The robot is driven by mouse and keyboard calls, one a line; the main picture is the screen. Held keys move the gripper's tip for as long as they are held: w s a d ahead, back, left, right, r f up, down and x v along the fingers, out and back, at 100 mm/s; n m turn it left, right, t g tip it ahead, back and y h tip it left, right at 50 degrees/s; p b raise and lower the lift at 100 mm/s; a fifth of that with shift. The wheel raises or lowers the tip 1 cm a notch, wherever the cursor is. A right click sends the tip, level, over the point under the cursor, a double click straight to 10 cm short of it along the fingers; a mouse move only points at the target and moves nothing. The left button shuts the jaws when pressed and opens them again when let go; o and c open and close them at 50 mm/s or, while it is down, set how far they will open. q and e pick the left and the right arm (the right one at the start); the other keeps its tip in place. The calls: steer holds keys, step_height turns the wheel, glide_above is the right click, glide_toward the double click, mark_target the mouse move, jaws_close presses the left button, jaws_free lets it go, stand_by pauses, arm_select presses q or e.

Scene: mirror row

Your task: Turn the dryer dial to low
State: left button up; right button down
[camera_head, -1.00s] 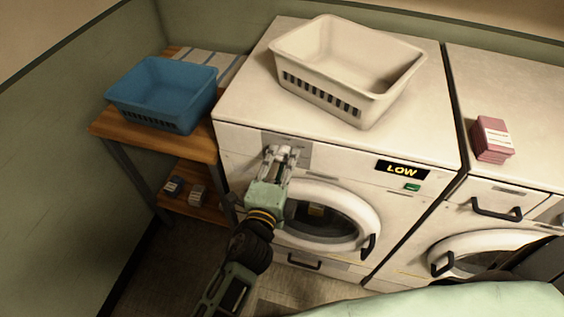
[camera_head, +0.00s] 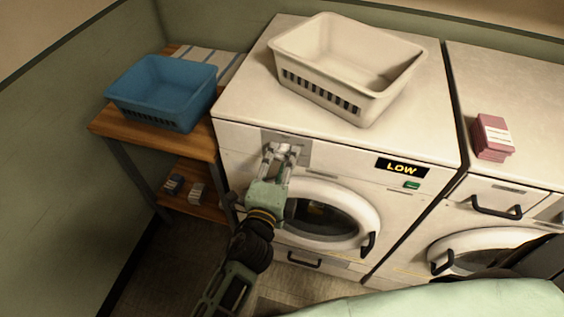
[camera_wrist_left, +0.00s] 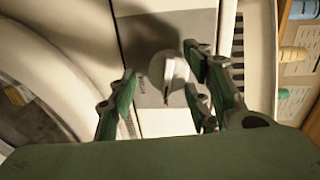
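The dryer (camera_head: 345,160) is a white front-loader with a round glass door. Its black display (camera_head: 402,168) reads LOW in yellow letters. The dial (camera_wrist_left: 168,72) is a round silver knob on a grey panel (camera_head: 303,150) at the dryer's upper left front. My left gripper (camera_head: 281,151) is at this panel and hides most of the dial in the head view. In the left wrist view its green fingers (camera_wrist_left: 160,85) stand apart on either side of the knob. The right-hand fingers are very close to the knob; contact is unclear. A gap shows on the other side. My right gripper is not in view.
A cream basket (camera_head: 345,65) stands on the dryer. A blue basket (camera_head: 160,92) stands on a wooden side table (camera_head: 110,128) at the left. A second machine (camera_head: 525,100) with pink boxes (camera_head: 491,137) on top is at the right. A small green light (camera_head: 411,185) sits below the display.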

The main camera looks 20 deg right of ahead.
arm_select(q)
steer(key=shift+r, duration=0.1)
steer(key=f+v, duration=0.1)
steer(key=v, duration=1.1)
steer(key=shift+r, duration=0.4)
steer(key=s+a+f+n+g+y, duration=0.25)
steer(key=a+f, duration=0.25)
steer(key=f, duration=0.7)
steer(key=s+a+f+n+g+y, duration=0.15)
steer(key=a+f+n, duration=0.35)
steer(key=f, duration=0.7)
steer(key=s+a+f+n+g+y, duration=0.25)
steer(key=a+f, duration=0.35)
steer(key=f, duration=0.6)
steer(key=s+a+f+n+g+y, duration=0.1)
steer(key=s+a+f+n, duration=0.3)
steer(key=s, duration=0.4)
steer(key=s+a+f+n+g, duration=0.3)
steer(key=s+a+f, duration=0.3)
steer(key=s, duration=0.3)
steer(key=s+a+f+n+g+y, duration=0.1)
steer(key=s+a+f+n+g, duration=0.1)
steer(key=s+a+f+n, duration=0.3)
steer(key=s+a+f+b, duration=0.1)
steer(key=s+f, duration=0.1)
steer(key=s, duration=0.2)
steer(key=shift+f+g+y, duration=0.2)
steer(key=shift+g+y, duration=0.15)
